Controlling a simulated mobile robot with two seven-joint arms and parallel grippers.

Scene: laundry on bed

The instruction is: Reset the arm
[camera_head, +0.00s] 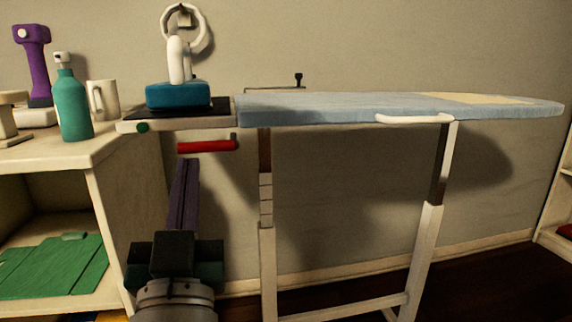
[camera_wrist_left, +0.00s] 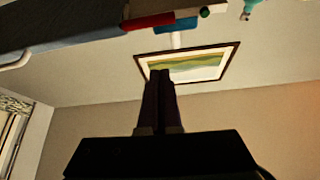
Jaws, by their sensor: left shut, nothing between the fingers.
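My left gripper (camera_head: 187,165) points up and away in front of the ironing board, below its left end. Its dark purple fingers are closed together and hold nothing. In the left wrist view the shut fingers (camera_wrist_left: 161,76) point up toward the underside of the board. The ironing board (camera_head: 340,107) has a light blue cover and white legs. A blue and white iron (camera_head: 179,95) stands on the rest at its left end. A red handle (camera_head: 207,146) sticks out under that end, just above the fingertips. My right gripper is not in view.
A shelf unit (camera_head: 110,150) at left holds a green pump bottle (camera_head: 72,105), a white mug (camera_head: 103,98) and a purple device (camera_head: 34,60). The wrist view shows a framed picture (camera_wrist_left: 190,65). Space beneath the board is open.

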